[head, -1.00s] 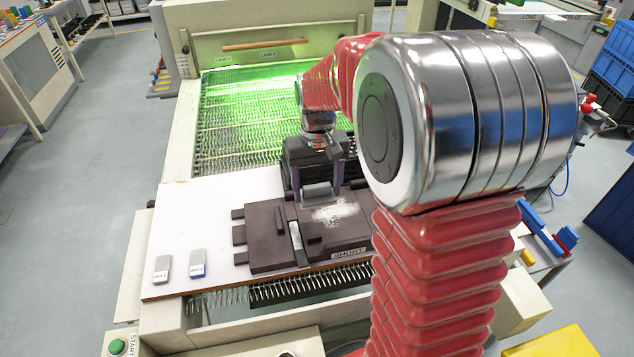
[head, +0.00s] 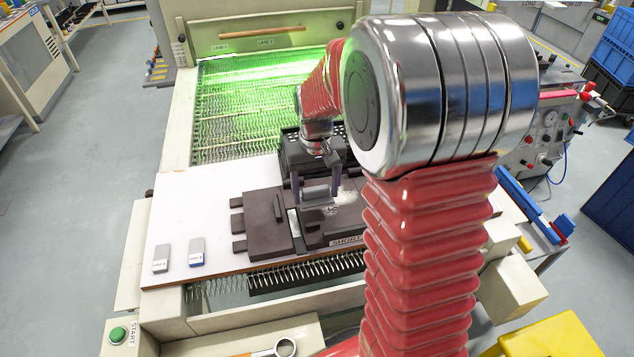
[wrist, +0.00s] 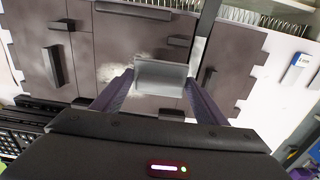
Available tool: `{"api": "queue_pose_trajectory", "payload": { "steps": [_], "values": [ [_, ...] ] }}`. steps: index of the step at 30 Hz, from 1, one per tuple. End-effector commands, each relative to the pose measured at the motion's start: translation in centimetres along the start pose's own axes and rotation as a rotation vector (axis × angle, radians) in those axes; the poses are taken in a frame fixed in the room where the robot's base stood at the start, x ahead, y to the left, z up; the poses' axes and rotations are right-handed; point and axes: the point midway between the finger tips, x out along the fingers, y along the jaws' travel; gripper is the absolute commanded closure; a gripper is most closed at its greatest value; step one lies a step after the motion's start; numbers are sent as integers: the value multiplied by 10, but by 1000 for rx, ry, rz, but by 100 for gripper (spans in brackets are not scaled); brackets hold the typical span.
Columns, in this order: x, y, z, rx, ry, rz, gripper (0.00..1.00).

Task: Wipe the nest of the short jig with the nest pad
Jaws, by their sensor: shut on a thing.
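My gripper (head: 319,190) is over the right part of the jig, shut on a grey block, the nest pad (head: 316,192). In the wrist view the pad (wrist: 160,76) sits between the two purple fingers of my gripper (wrist: 160,88). A pale powdery patch (head: 345,197) lies on the jig, partly behind the pad, and also shows left of the pad in the wrist view (wrist: 118,70). Whether the pad touches the jig is unclear.
A green-lit mesh conveyor (head: 240,110) is behind. A dark perforated crate (head: 296,150) stands behind the jig. The board's left side has free room.

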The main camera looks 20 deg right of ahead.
Motion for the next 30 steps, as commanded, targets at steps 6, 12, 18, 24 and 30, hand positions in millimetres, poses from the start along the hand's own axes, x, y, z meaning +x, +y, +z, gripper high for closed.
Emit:
{"api": "queue_pose_trajectory", "payload": {
  "steps": [6,12,18,24,30],
  "values": [
    [18,0,0,1,-1,0,51],
    [26,0,0,1,0,0,51],
    [27,1,0,1,1,0,51],
    [27,1,0,2,1,0,51],
    [27,1,0,2,1,0,51]
  ]
}}
